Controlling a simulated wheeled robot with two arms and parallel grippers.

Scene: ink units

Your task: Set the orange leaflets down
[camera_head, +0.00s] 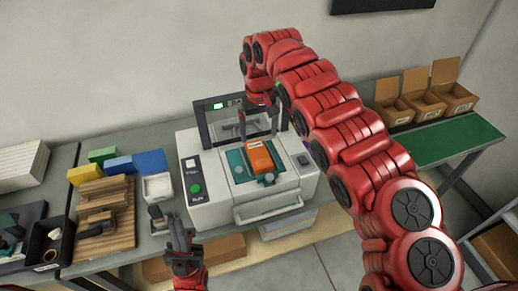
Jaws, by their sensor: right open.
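The orange leaflets (261,158) are a small stack with a pale label. They rest on the teal plate (238,170) of a white and grey machine (213,211). My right gripper (259,132) reaches down from above at the machine. It is open, with its fingers spread to either side near the far end of the leaflets. I cannot tell whether a finger touches them. My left gripper (181,228) is low at the front, left of the machine and away from the leaflets. Whether its fingers are apart is unclear.
A wooden rack (107,205), blue box (151,162), yellow box (84,174) and white tray (158,187) stand left of the machine. A dark bin (48,256) is at far left. Open cardboard boxes (431,104) stand behind a clear green mat (450,140) at right.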

